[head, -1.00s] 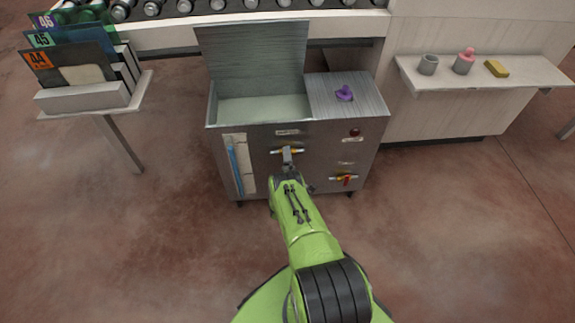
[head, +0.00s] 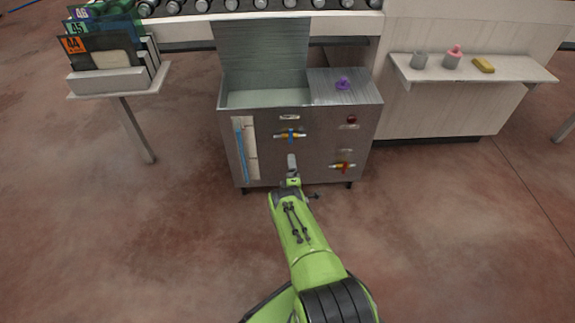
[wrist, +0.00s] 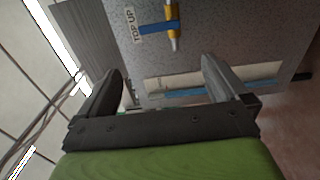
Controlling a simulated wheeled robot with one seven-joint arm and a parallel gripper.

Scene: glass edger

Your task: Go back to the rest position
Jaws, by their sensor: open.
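My gripper (head: 292,162) is in front of the lower middle of the grey metal cabinet in the head view. In the wrist view my gripper (wrist: 165,85) shows two dark fingers spread apart with nothing between them. The upper valve (head: 290,135), with a blue handle and yellow body, is on the cabinet front, just above and apart from my gripper. The blue handle (wrist: 158,28) lies beside a "TOP UP" label in the wrist view. The lower valve (head: 342,166) has a red handle and sits to the right.
The cabinet (head: 265,165) has a raised lid (head: 265,50) over an open tank. A purple knob (head: 343,82) and a red button (head: 351,119) are on it. A side shelf (head: 480,75) holds a grey cup, a pink-topped bottle and a yellow sponge. A rack (head: 110,80) stands left. Floor in front is clear.

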